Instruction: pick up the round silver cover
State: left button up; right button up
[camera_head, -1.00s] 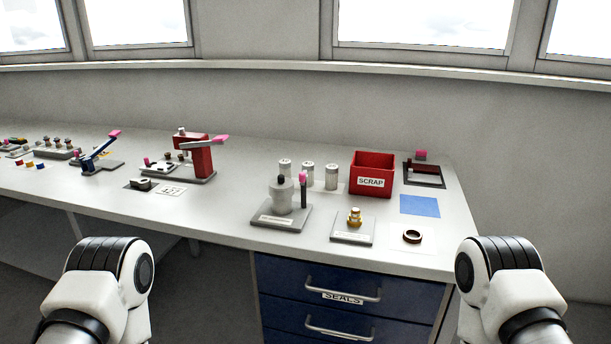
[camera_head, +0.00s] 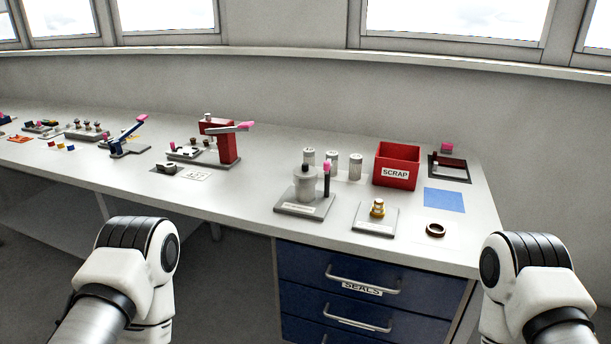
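A round grey, silver-looking cylinder (camera_head: 306,186) with a dark knob on top stands upright on a flat grey base plate (camera_head: 290,208) at the middle of the bench. It is the closest match to a round silver cover, but I cannot tell for certain that it is one. A dark post with a pink tip (camera_head: 326,180) stands at its right. Both my arms show only as white links at the lower left and lower right, in front of the bench. Neither gripper is visible.
Several light cylinders (camera_head: 355,167) stand behind the plate, beside the red SCRAP bin (camera_head: 397,168). A brass fitting (camera_head: 377,208) on a small plate and a dark ring (camera_head: 435,230) lie to the right. A red press (camera_head: 226,144) stands left. Blue drawers (camera_head: 345,290) are below the bench.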

aim_at(304, 174)
jog(key=i+l+u, duration=0.1)
jog(key=l, duration=0.3)
jog(key=i+l+u, duration=0.1)
jog(key=l, duration=0.3)
jog(key=i+l+u, duration=0.1)
jog(key=i+l, duration=0.15)
jog(key=l, duration=0.15)
jog(key=i+l+u, duration=0.1)
jog(key=l, duration=0.35)
